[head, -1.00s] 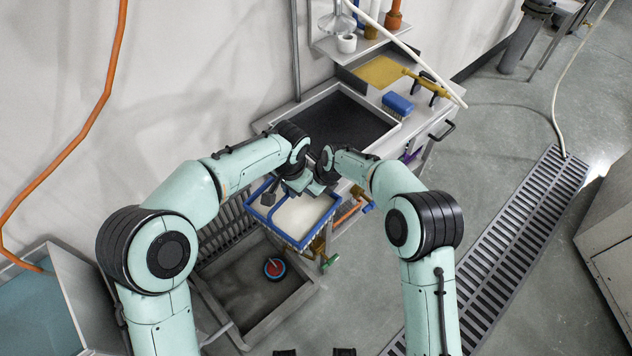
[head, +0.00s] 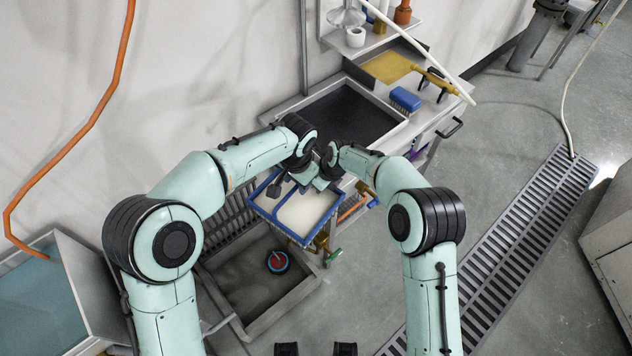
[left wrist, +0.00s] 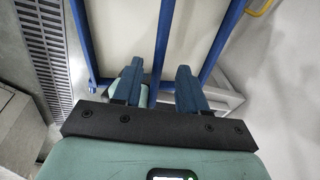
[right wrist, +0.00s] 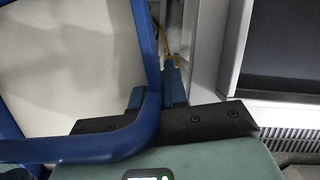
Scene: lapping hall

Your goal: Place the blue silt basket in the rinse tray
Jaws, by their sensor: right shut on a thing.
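The blue silt basket (head: 318,233) has a blue frame and a pale inside. In the head view it is held above a low grey basin. My left gripper (head: 281,190) is at its far side; in the left wrist view its dark blue fingers (left wrist: 158,78) stand apart with a blue bar of the basket between them. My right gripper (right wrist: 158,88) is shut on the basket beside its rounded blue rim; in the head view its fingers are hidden. A dark-floored tray (head: 392,137) on the bench looks like the rinse tray; I cannot be certain.
The low basin (head: 245,325) holds a round red and blue thing (head: 278,261). A blue brush (head: 405,99) and yellow tool (head: 437,83) lie on the bench beyond the dark tray. A water tank (head: 40,310) stands left.

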